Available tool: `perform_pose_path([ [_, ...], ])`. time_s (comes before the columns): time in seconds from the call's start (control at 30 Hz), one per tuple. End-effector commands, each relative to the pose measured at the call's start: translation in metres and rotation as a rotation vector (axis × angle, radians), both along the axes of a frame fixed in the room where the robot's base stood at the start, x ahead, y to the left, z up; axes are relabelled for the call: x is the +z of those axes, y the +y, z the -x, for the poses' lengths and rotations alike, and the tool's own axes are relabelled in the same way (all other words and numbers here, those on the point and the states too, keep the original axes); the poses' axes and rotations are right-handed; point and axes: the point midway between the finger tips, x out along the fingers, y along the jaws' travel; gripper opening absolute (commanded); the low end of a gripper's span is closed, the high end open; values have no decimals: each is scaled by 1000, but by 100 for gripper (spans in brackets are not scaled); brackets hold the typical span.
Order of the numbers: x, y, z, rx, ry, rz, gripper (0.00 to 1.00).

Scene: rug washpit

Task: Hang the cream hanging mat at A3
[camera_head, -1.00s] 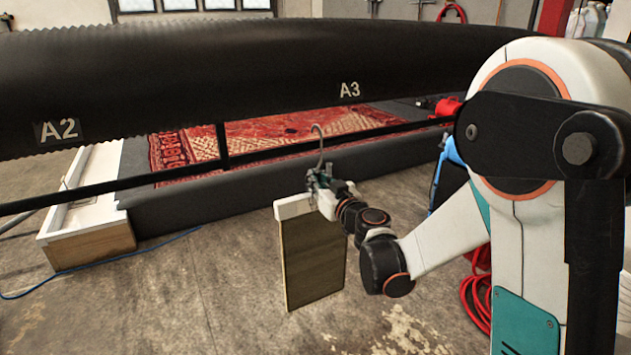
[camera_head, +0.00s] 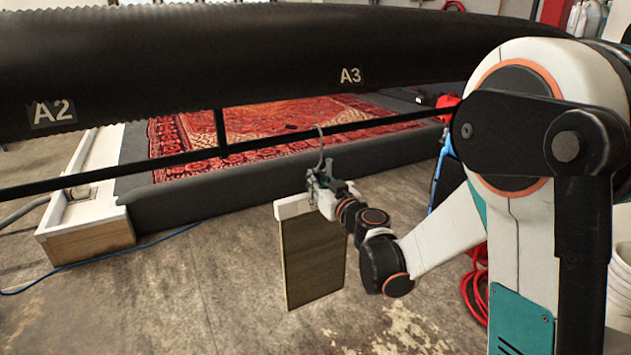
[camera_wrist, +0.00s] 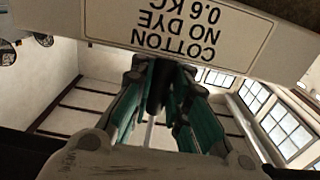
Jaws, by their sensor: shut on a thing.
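My gripper (camera_head: 320,184) is shut on the hanging mat near its hook (camera_head: 321,145). The mat (camera_head: 312,255) hangs upright below the gripper, with a pale header strip (camera_head: 291,207) and a dark olive-brown face towards me. In the wrist view the label (camera_wrist: 180,30) on the header reads "COTTON NO DYE 0.6 KG", upside down. The hook rises above the gripper and is apart from any rail as far as I can see. The A3 mark (camera_head: 350,75) is on the black corrugated tube, above and right of the hook. A2 (camera_head: 52,111) is further left.
A thin black rail (camera_head: 100,182) runs below the black tube (camera_head: 200,70). Behind is a grey-walled pit (camera_head: 250,180) with a red patterned rug (camera_head: 270,130). A white trough (camera_head: 85,215) stands left. Red hose (camera_head: 475,295) lies right.

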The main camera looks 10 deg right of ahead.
Motion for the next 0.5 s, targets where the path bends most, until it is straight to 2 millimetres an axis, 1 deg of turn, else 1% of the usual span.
perform_pose_path([
  [0.07, 1, 0, 0, 0, 0, 0, 0],
  [0.1, 1, 0, 0, 0, 0, 0, 18],
  [0.2, 1, 0, 0, 0, 0, 0, 39],
  [0.5, 0, 0, 0, 0, 0, 0, 39],
])
